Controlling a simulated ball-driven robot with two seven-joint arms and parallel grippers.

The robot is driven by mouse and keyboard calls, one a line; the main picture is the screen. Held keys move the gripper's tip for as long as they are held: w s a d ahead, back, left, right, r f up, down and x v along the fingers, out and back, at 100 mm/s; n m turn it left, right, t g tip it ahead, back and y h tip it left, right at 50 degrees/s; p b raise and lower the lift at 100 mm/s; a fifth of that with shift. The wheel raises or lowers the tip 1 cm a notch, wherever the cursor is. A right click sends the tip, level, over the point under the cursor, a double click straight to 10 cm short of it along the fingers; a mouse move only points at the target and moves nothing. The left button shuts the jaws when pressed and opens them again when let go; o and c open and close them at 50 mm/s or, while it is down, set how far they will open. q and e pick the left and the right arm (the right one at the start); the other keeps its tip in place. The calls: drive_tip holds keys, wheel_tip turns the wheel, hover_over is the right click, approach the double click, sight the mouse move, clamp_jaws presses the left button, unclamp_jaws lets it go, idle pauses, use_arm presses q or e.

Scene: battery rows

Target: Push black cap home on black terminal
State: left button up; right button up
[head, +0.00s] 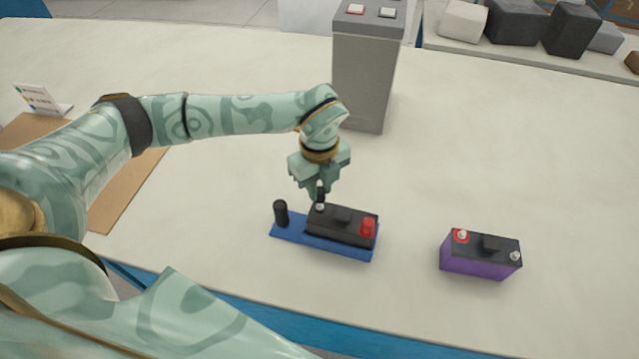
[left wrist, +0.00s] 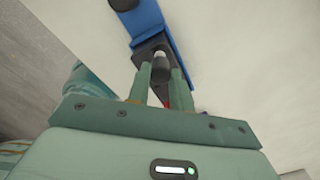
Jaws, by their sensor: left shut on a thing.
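A black battery (head: 342,222) sits on a blue tray (head: 290,234), with a red cap (head: 367,227) at its right end. The silver black-side terminal (head: 320,207) shows at its left end. My left gripper (head: 319,187) points down over that terminal, shut on a small black cap (head: 321,192). The cap is directly above the terminal, whose silver still shows below it. In the left wrist view the dark cap (left wrist: 160,72) sits between the fingers (left wrist: 160,82), with pale metal at its far end. I cannot tell whether cap and terminal touch. My right gripper is not in view.
A black cylinder (head: 281,213) stands upright at the tray's left end. A purple battery (head: 478,260) stands to the right. A grey pedestal with buttons (head: 363,75) stands behind. A brown board (head: 120,200) lies at the left. The table between pedestal and purple battery is clear.

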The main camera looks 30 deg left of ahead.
use_arm(q)
drive_tip(key=shift+p, duration=0.3)
drive_tip(key=shift+f, duration=0.2)
idle(0.7)
drive_tip(key=shift+f, duration=0.45)
drive_tip(key=shift+f, duration=0.35)
idle(0.4)
drive_tip(key=shift+f+b, duration=0.45)
drive_tip(key=shift+f, duration=0.05)
idle(0.7)
drive_tip(key=o, duration=1.5)
